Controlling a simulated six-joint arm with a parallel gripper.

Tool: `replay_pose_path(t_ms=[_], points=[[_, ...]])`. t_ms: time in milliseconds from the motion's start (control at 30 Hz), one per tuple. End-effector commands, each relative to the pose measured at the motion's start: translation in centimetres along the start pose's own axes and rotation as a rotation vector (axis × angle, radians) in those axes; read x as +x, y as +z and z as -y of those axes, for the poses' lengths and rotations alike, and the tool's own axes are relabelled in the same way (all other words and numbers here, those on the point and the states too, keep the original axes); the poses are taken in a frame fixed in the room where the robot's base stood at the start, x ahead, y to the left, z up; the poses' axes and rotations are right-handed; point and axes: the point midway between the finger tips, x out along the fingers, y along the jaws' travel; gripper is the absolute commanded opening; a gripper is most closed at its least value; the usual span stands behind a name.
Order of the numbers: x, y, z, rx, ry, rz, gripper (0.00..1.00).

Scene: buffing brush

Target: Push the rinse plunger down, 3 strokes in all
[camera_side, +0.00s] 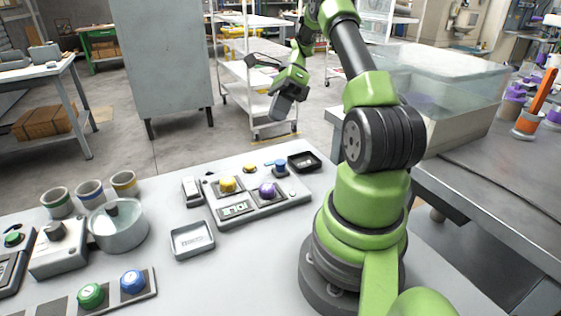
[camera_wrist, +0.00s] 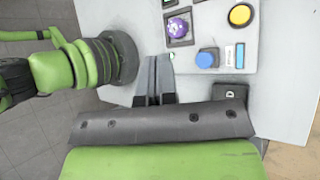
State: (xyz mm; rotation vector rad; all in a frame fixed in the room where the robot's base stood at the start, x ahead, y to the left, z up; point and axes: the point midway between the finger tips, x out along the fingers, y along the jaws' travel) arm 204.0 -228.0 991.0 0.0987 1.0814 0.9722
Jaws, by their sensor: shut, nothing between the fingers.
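A grey control panel (camera_side: 222,194) lies on the table in the side view. A blue round cap (camera_side: 280,168) stands at its far right end; I take it for the rinse plunger, but no label on it is readable. It also shows in the wrist view (camera_wrist: 207,58), beside a light-blue strip (camera_wrist: 235,56). My gripper (camera_side: 281,106) hangs well above the table, apart from the panel. Its fingers (camera_wrist: 154,72) are shut and empty, and in the wrist view appear to the lower left of the blue cap.
The panel also carries a purple knob (camera_side: 267,190), a yellow knob (camera_side: 227,184), a flat yellow button (camera_side: 250,168) and a display reading IDLE (camera_side: 235,209). A grey tray (camera_side: 192,239) and lidded pot (camera_side: 118,226) stand left.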

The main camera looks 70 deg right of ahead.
Motion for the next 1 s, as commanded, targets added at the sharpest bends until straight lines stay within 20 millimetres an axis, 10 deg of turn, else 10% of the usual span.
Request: replay_pose_path(t_ms=[1000], points=[[5.7, -4.2, 4.1, 0.001, 0.003, 0.000, 0.00]])
